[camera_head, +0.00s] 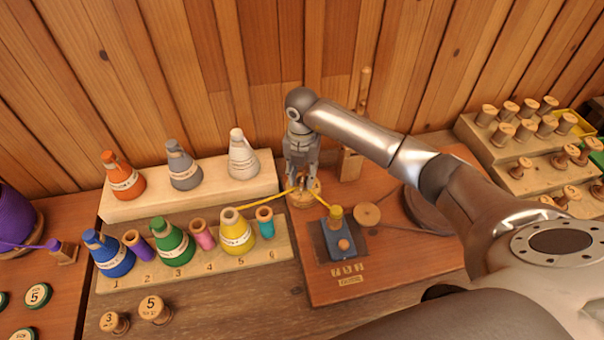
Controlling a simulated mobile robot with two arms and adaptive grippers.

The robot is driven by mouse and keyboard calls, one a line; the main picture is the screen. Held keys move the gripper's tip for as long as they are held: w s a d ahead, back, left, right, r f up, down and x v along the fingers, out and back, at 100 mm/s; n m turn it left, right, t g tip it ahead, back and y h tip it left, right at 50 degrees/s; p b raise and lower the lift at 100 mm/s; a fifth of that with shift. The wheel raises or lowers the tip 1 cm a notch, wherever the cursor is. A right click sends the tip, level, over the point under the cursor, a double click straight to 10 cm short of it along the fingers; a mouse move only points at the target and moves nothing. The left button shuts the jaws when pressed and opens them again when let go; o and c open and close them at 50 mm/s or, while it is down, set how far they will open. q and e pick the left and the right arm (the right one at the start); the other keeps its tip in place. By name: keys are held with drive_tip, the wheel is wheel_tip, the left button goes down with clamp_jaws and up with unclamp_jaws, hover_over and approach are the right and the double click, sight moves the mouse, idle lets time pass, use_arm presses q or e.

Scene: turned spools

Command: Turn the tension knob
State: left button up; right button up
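My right gripper (302,184) points down at the round wooden tension piece (305,201) on the red-brown board. Its two fingers come down on either side of the small top of this piece, which I take to be the tension knob. The fingers hide most of the knob, so I cannot tell whether they press on it or stand just clear. A yellow thread (262,203) runs from the yellow cone (236,232) to this piece and on toward the right. My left gripper is not in view.
A blue device with an orange button (343,245) and a wooden disc (367,215) stand right of the knob. Numbered spools and cones fill the rack (190,262) on the left. A stepped rack of wooden spools (492,148) is at the right. A plank wall closes the back.

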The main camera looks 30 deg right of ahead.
drive_tip(key=shift+f, duration=0.8)
clamp_jaws()
